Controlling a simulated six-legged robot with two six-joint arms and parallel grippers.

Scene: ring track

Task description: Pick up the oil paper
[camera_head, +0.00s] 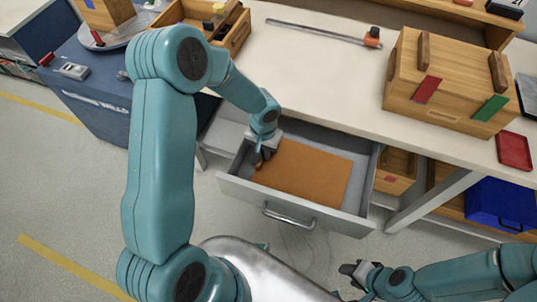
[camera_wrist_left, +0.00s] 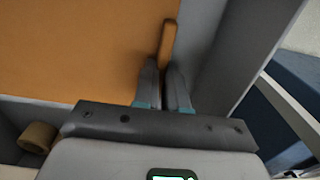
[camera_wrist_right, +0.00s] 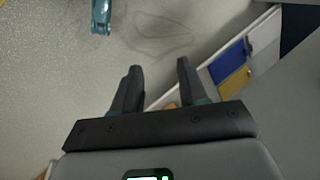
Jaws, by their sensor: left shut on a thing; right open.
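The oil paper (camera_head: 305,172) is a flat orange-brown sheet in the open grey drawer (camera_head: 286,213) under the table. My left gripper (camera_head: 264,157) is inside the drawer at the sheet's left edge. In the left wrist view, the oil paper (camera_wrist_left: 75,50) fills the upper left, and the left gripper (camera_wrist_left: 165,85) is shut on its edge, with a narrow orange strip (camera_wrist_left: 168,40) showing between and beyond the fingertips. My right gripper (camera_head: 352,270) is away from the drawer over the floor. In the right wrist view, the right gripper (camera_wrist_right: 158,75) is open and empty.
The drawer handle (camera_head: 285,218) faces me. A wooden box (camera_head: 440,85) with red and green tags stands on the table (camera_head: 310,70), near a red tray (camera_head: 514,150). A metal rod (camera_head: 320,32) lies farther back. A blue bin (camera_head: 503,203) sits below at right.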

